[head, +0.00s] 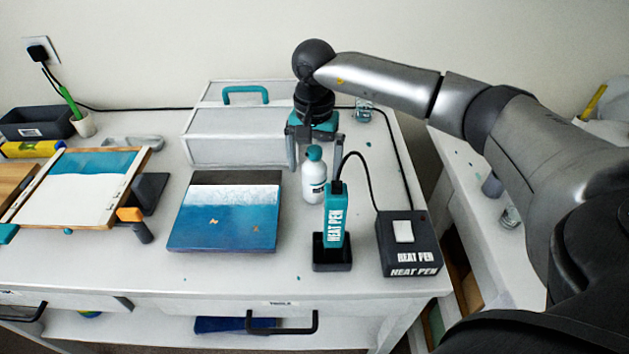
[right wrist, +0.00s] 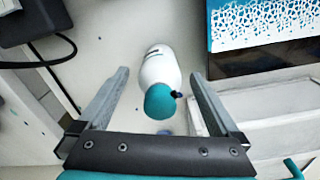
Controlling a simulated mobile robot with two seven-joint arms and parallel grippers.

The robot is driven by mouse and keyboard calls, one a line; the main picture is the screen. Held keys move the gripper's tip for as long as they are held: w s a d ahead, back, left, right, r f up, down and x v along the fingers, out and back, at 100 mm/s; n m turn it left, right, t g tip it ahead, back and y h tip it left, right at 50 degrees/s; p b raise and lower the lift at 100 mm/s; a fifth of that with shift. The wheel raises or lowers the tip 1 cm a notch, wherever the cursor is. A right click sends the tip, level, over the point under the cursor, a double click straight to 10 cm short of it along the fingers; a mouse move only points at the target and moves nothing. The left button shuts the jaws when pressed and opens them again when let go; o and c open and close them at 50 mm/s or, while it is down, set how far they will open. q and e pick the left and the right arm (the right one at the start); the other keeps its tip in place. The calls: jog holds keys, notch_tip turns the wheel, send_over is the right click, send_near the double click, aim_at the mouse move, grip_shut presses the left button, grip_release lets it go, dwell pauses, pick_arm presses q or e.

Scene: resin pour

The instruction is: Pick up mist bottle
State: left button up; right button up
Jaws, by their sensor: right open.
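The mist bottle (head: 315,178) is white with a teal cap and stands upright on the white table, behind the heat pen. In the right wrist view the mist bottle (right wrist: 160,72) shows from above, its teal cap toward the gripper. My right gripper (head: 315,165) is open, pointing down over the bottle, with one finger on each side. In the right wrist view its fingers (right wrist: 160,82) are apart from the bottle, with gaps on both sides. My left gripper is not in view.
A teal heat pen (head: 334,222) in a black stand and its control box (head: 408,244) stand in front of the bottle. A blue and white panel (head: 226,222) lies to the left. A white case (head: 232,137) with a teal handle stands behind.

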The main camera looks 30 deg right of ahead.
notch_tip(320, 180, down, 2)
grip_shut()
dwell(0.9)
